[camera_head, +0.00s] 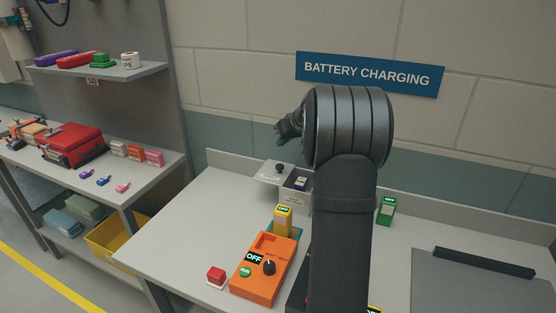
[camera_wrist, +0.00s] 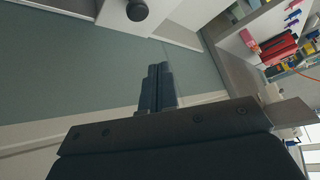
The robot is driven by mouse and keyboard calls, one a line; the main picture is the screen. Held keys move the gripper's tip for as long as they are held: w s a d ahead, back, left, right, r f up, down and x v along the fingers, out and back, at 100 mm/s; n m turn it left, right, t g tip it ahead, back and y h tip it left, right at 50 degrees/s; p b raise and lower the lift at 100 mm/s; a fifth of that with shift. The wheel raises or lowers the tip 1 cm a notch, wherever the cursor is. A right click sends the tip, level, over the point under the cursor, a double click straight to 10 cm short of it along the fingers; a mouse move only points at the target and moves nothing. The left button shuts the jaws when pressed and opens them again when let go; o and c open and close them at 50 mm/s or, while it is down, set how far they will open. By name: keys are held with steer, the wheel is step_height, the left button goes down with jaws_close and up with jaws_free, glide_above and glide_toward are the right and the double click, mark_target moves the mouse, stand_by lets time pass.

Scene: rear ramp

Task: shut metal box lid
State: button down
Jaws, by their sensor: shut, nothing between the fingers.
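A grey metal box (camera_head: 294,203) stands on the bench, partly hidden behind my arm. Its top is open at the right, and a small dark item shows inside. A pale metal lid (camera_head: 266,178) with a black knob (camera_head: 280,167) extends to the left of the opening. My gripper (camera_head: 279,130) is above and behind the box, pointing left, clear of the lid. In the wrist view, the fingers (camera_wrist: 157,72) are together and empty. The black knob (camera_wrist: 137,10) shows at the top edge of that view, apart from the fingertips.
An orange control box (camera_head: 262,275), a yellow block (camera_head: 283,222) and a red button block (camera_head: 216,276) stand in front. A green block (camera_head: 386,211) is to the right. The wall sign (camera_head: 370,74) is behind my arm. The bench left of the metal box is clear.

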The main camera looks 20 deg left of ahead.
steer(key=shift+w+a+f+n, duration=0.1)
steer(key=shift+w+f+n, duration=0.15)
steer(key=shift+n, duration=0.35)
steer(key=shift+w+a+f+n, duration=0.1)
steer(key=shift+f+n, duration=0.25)
steer(key=shift+n, duration=0.25)
glide_above(270, 166)
step_height(270, 166, down, 8)
steer(key=shift+r, duration=0.2)
steer(key=d, duration=0.1)
steer(key=s+d, duration=0.1)
steer(key=shift+s+d, duration=0.1)
steer(key=shift+d, duration=0.2)
steer(key=shift+s+d+f, duration=0.1)
steer(key=shift+s+d, duration=0.2)
steer(key=shift+d, duration=0.25)
steer(key=shift+d, duration=0.1)
steer(key=d, duration=1)
steer(key=shift+d, duration=0.3)
steer(key=shift+f, duration=0.1)
